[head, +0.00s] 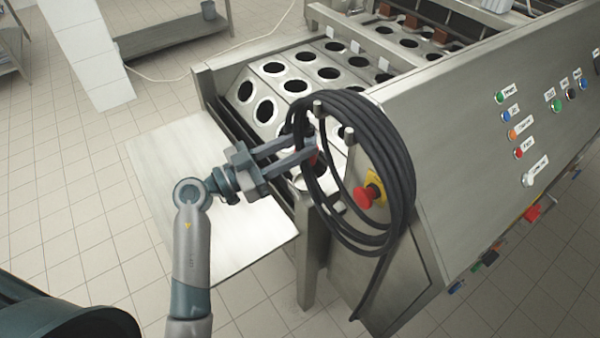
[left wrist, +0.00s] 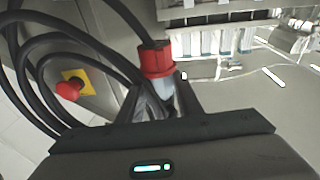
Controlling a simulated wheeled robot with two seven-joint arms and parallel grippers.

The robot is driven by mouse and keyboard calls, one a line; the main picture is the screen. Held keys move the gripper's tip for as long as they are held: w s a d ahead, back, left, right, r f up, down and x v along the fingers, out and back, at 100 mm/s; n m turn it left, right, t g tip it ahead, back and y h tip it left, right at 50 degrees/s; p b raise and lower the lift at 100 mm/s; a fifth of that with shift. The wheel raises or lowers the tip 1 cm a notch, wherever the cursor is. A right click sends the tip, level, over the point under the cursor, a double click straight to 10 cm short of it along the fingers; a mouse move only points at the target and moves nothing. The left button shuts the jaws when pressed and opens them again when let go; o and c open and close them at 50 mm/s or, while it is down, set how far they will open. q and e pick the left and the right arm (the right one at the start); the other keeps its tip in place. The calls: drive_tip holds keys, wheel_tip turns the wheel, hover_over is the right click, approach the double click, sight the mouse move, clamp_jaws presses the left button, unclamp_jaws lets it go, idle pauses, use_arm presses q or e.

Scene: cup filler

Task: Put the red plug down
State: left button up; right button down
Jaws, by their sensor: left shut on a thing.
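A red plug (left wrist: 156,62) with a pale lower end sits between the fingers of my left gripper (left wrist: 168,100), which is shut on it. A black cable runs up from the plug in the left wrist view. In the head view my left gripper (head: 308,150) reaches to the coiled black cable (head: 390,150) at the machine's near end, and only a bit of red shows at its fingertips. The coil hangs over a peg on the machine's end panel. My right gripper does not show in either view.
A red emergency button (head: 366,195) on a yellow plate sits inside the coil. The steel machine (head: 450,100) has rows of round holes and coloured buttons on its side. A flat metal plate (head: 190,180) juts out at left. A grey bench (head: 170,38) stands behind.

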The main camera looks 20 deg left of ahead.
use_arm(q)
drive_tip(key=shift+f, duration=1.9)
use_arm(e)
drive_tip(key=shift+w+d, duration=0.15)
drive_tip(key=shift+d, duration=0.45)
use_arm(q)
drive_tip(key=shift+f, duration=0.15)
wheel_tip(320, 180, down, 3)
drive_tip(key=shift+r, duration=0.2)
drive_tip(key=shift+f, duration=0.45)
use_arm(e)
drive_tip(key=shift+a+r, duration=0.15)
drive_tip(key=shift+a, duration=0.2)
use_arm(q)
drive_tip(key=shift+f, duration=0.4)
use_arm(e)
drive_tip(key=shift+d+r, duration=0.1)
use_arm(q)
drive_tip(key=o, duration=1.2)
drive_tip(key=shift+o, duration=0.2)
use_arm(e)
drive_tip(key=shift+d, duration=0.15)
